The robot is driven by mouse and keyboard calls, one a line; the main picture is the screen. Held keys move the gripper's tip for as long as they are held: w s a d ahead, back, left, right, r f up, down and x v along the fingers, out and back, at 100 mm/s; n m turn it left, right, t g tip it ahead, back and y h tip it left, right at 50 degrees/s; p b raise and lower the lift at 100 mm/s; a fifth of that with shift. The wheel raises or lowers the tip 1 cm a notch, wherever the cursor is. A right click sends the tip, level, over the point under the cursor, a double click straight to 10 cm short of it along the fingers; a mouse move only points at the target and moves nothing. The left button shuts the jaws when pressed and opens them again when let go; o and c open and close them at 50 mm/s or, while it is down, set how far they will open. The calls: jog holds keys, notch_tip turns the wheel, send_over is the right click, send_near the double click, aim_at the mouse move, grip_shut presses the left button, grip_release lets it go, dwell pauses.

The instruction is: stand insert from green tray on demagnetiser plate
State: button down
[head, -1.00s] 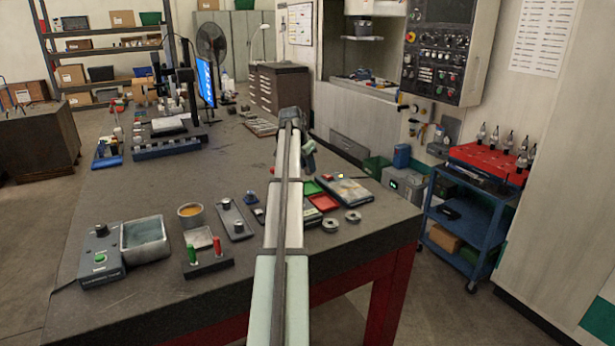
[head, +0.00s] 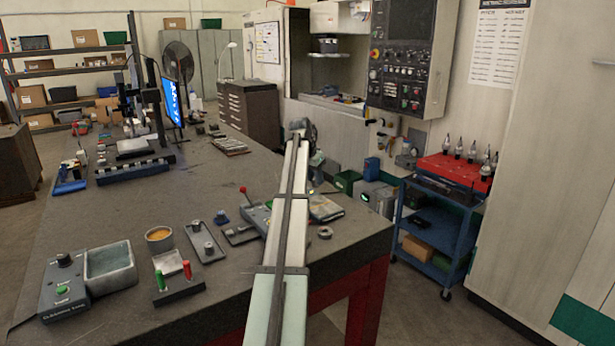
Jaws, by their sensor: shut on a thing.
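My gripper (head: 316,172) is at the far end of my outstretched arm, small and partly covered by the arm. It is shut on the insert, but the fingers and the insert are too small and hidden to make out. The green tray is hidden behind my arm. A grey device with a red-tipped lever (head: 257,217) stands just left of my arm, partly covered by it. I cannot tell whether this is the demagnetiser plate.
A cleaning tank (head: 110,265), an amber cup (head: 159,238), a flat plate with posts (head: 205,241) and a stand with green and red pegs (head: 180,288) are at left. A steel ring (head: 325,232) and a flat book-like item (head: 325,208) lie right of my arm. The blue cart (head: 437,235) is beyond.

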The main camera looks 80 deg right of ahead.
aim_at(313, 186)
jog(key=shift+d+f+n, duration=0.1)
jog(key=shift+n, duration=0.2)
jog(key=shift+f, duration=0.1)
jog(key=shift+f, duration=2.85)
jog(key=c, duration=0.7)
grip_release()
jog(key=shift+c, duration=0.2)
jog(key=v, duration=1.3)
jog(key=shift+r, duration=0.4)
